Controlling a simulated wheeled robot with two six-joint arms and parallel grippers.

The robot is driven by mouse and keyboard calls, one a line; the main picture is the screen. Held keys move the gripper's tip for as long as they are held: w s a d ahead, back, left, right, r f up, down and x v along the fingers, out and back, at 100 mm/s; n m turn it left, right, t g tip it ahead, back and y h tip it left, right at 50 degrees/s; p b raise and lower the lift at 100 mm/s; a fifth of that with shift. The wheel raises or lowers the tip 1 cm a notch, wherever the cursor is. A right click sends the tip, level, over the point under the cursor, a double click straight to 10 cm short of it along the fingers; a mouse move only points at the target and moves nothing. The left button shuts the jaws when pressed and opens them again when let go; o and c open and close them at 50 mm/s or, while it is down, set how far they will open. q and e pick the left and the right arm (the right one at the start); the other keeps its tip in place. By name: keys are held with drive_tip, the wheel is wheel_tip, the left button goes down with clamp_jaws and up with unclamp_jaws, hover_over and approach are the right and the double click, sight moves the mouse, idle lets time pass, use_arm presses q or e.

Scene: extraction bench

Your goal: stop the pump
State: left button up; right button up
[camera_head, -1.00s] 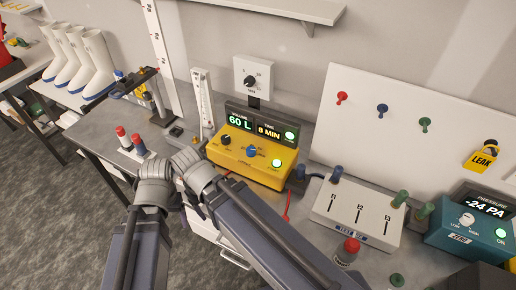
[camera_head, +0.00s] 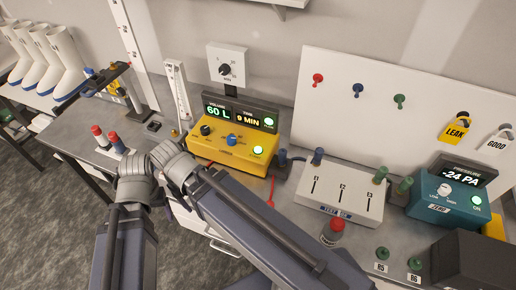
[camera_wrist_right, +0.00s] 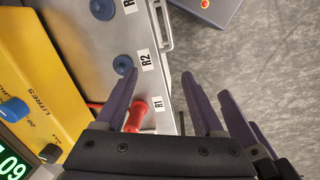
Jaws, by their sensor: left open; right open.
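The yellow pump (camera_head: 230,145) stands on the bench in the head view. Its display reads 60 L and 9 MIN, with a green light lit beside it. A lit green button (camera_head: 258,151) is at the front right of its face, and it has a black knob and a blue knob.
A blue peg marked R2 (camera_wrist_right: 122,64) is by the bench edge. Red and dark-blue capped items (camera_head: 108,140) are at left.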

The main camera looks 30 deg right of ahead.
clamp_jaws()
idle(0.3)
idle(1.2)
